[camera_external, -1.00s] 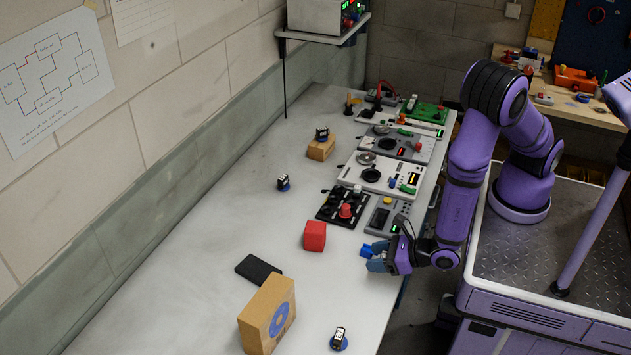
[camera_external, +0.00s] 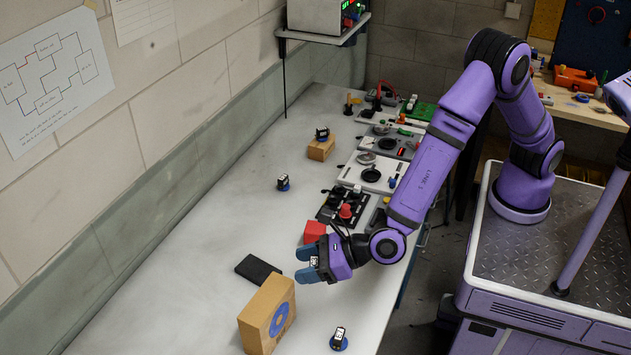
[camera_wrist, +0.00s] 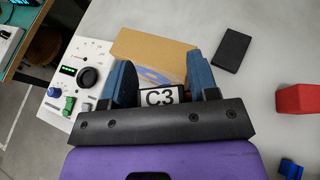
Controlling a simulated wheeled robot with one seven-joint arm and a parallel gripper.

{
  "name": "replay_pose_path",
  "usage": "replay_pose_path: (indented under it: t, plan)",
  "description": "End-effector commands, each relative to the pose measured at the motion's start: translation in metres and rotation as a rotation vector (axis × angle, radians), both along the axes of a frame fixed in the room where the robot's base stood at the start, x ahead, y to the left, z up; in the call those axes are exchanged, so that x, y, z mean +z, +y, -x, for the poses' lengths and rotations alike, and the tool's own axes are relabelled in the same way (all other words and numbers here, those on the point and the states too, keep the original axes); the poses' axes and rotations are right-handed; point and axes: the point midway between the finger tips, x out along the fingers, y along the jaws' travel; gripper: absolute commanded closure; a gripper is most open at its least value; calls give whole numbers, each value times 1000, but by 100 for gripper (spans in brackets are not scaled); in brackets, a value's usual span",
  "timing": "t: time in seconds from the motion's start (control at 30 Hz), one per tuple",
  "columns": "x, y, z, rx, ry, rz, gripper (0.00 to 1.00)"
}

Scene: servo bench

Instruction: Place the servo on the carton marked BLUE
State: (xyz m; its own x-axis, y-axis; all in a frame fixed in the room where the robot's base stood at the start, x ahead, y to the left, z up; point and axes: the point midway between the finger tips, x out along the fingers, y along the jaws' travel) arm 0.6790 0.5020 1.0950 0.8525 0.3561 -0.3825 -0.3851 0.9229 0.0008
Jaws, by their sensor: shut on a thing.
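My gripper (camera_external: 308,264) is shut on a servo (camera_wrist: 159,97) with a dark body and a white label reading C3. Its label also shows between the blue fingers in the external view (camera_external: 314,261). The carton with a blue disc (camera_external: 264,300) stands upright just below and left of my gripper in the external view. In the wrist view the carton (camera_wrist: 150,45) is beyond the fingers, its disc partly hidden. The held servo is off the table and apart from the carton.
A black block (camera_external: 258,269) and a red cube (camera_external: 315,231) lie nearby. Other servos stand at the front (camera_external: 339,339), mid-table (camera_external: 283,182), and on a smaller carton (camera_external: 320,150). A blue piece (camera_wrist: 290,168) and an instrument (camera_wrist: 82,80) show in the wrist view.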

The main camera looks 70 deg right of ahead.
Motion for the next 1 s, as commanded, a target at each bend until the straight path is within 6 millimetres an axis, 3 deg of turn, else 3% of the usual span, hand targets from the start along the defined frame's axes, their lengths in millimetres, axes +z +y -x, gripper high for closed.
replay_pose_path:
  t: [0.2, 0.43, 0.7, 1.0]
  plan:
    - [-6, 30, -42, -3, -1, -1, 69]
    - [-10, 55, -75, -3, -1, -1, 69]
    - [-11, 65, -89, -1, 0, 0, 69]
    - [-46, 65, -88, -1, 1, 0, 69]
